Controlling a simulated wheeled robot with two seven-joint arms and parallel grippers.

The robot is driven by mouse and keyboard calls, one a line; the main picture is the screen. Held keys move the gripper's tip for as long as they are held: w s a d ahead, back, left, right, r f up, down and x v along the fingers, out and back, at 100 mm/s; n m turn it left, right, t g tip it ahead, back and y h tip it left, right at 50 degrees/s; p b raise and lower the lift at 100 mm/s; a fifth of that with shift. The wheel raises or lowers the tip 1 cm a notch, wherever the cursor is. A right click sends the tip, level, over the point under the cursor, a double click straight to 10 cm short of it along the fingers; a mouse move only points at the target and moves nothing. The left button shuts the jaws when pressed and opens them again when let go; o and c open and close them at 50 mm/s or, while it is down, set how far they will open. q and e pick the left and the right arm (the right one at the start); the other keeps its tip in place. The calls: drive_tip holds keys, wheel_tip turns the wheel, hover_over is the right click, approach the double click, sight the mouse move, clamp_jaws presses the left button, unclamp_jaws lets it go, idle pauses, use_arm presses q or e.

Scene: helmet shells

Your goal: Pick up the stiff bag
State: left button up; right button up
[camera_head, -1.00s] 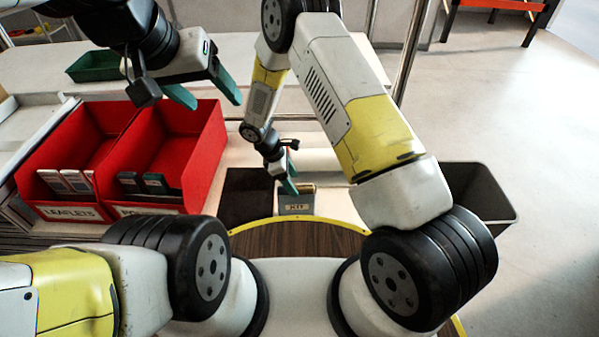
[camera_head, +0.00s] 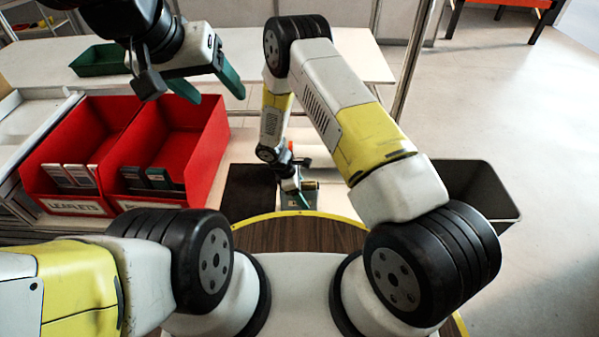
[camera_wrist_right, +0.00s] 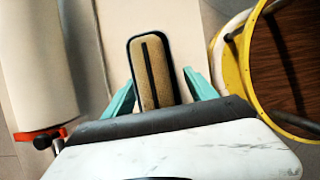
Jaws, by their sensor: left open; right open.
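The stiff bag (camera_head: 312,187) stands upright on the light surface in front of me, partly hidden by my right gripper (camera_head: 301,194) in the head view. In the right wrist view, the bag (camera_wrist_right: 152,68) shows its tan top with a dark slot and dark rim. The right gripper's teal fingers (camera_wrist_right: 159,80) are open, one on each side of the bag's near end. Whether they touch it I cannot tell. My left gripper (camera_head: 219,98) is open and empty, high above the red bins.
Two red bins (camera_head: 205,150) holding small boxes stand at the left. A dark mat (camera_head: 249,188) lies left of the bag. A grey bin (camera_head: 470,185) is at the right. A pale roll (camera_wrist_right: 38,65) lies beside the bag; a yellow-rimmed round edge (camera_wrist_right: 225,60) is opposite.

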drive_tip(key=shift+f, duration=0.25)
idle(0.3)
clamp_jaws()
drive_tip(key=shift+r, duration=0.1)
idle(0.4)
